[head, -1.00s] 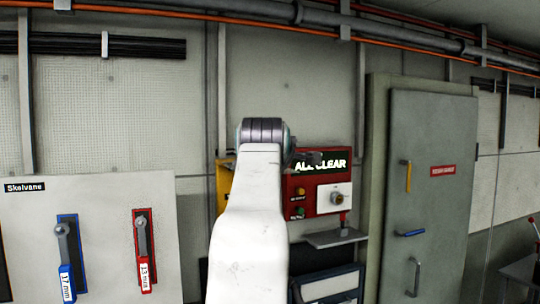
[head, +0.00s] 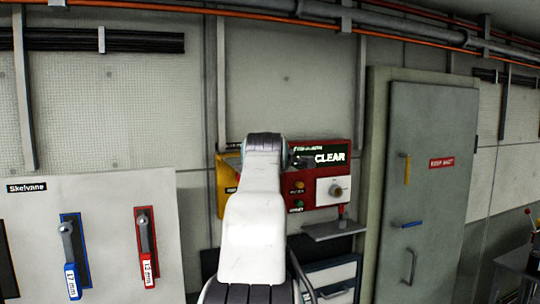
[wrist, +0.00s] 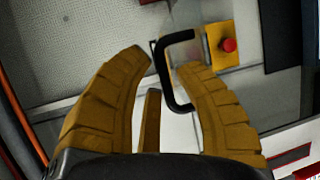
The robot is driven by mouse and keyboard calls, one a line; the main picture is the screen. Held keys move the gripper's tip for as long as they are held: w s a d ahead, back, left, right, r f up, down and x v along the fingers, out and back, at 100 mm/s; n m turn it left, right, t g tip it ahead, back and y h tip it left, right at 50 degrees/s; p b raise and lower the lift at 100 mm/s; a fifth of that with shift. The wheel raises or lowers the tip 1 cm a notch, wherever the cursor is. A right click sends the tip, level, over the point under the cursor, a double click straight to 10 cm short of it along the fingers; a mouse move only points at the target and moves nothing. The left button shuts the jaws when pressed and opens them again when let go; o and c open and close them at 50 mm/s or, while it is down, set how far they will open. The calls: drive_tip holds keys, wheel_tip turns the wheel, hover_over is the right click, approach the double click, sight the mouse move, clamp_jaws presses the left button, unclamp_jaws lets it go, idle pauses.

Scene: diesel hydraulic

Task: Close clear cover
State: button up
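The clear cover (wrist: 186,18) shows in the wrist view as a see-through pane at the top, beside a yellow box with a red button (wrist: 229,45). A black U-shaped handle (wrist: 176,36) stands at its lower edge. My gripper (wrist: 163,66) is open, with its two yellow fingers apart. The handle lies between and just beyond the fingertips, closest to the right finger. Whether they touch is unclear. In the head view my arm hides the gripper, the cover and most of the yellow box (head: 226,180).
A grey door (head: 430,180) stands at right, and a pale panel with blue and red levers (head: 105,220) at left.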

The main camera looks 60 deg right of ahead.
clamp_jaws()
drive_tip(key=shift+f, duration=0.15)
